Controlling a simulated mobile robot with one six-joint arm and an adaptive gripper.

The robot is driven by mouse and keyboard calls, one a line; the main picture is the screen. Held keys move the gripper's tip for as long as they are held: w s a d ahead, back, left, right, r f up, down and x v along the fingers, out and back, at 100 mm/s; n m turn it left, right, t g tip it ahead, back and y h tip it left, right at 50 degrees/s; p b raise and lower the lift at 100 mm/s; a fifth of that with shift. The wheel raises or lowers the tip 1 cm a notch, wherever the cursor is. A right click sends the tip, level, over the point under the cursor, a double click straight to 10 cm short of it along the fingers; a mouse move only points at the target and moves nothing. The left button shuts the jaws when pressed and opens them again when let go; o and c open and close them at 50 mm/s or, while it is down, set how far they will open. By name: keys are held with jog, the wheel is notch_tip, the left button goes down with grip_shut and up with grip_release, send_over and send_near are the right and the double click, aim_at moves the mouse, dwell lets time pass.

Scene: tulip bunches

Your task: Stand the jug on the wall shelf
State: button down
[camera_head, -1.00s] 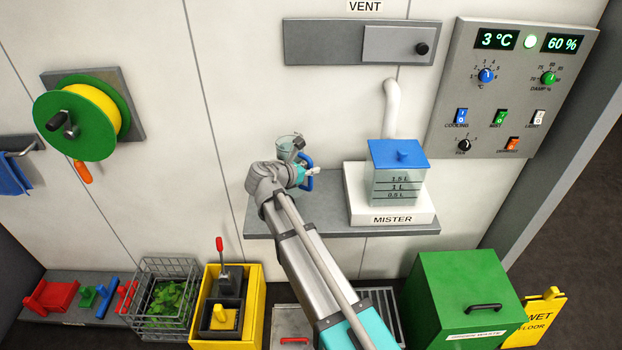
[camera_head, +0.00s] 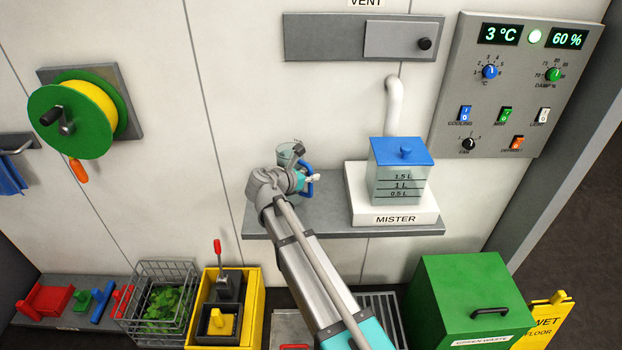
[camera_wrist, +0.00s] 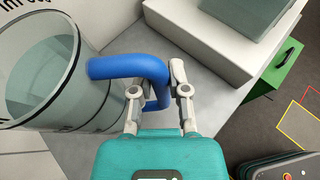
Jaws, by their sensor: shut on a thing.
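The jug is a clear, greenish-grey vessel (camera_wrist: 85,85) with a blue handle (camera_wrist: 125,66); in the wrist view it fills the left side, its open mouth facing the camera. In the head view the jug (camera_head: 287,153) is partly hidden behind my wrist, at the left end of the wall shelf (camera_head: 330,221). My gripper (camera_wrist: 158,92) is shut on the blue handle, a finger on either side of it; it also shows in the head view (camera_head: 310,179). The grey shelf surface shows beneath the jug. I cannot tell whether the jug's base touches it.
A white mister base (camera_head: 392,207) with a blue-lidded tank (camera_head: 400,172) stands on the shelf's right part. A white pipe (camera_head: 392,105) rises behind it. A green hose reel (camera_head: 70,120) hangs at left. A yellow crate (camera_head: 252,310) and a green waste bin (camera_head: 463,300) stand below.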

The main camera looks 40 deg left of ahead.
dwell(0.3)
jog(key=c, duration=0.6)
grip_release()
jog(key=shift+s+r, duration=0.25)
jog(key=shift+s, duration=0.1)
jog(key=p+v, duration=0.4)
jog(key=v, duration=0.7)
jog(key=shift+s+a+f+p, duration=0.1)
jog(key=shift+s+p, duration=0.1)
jog(key=shift+p, duration=0.15)
jog(key=shift+w, duration=0.1)
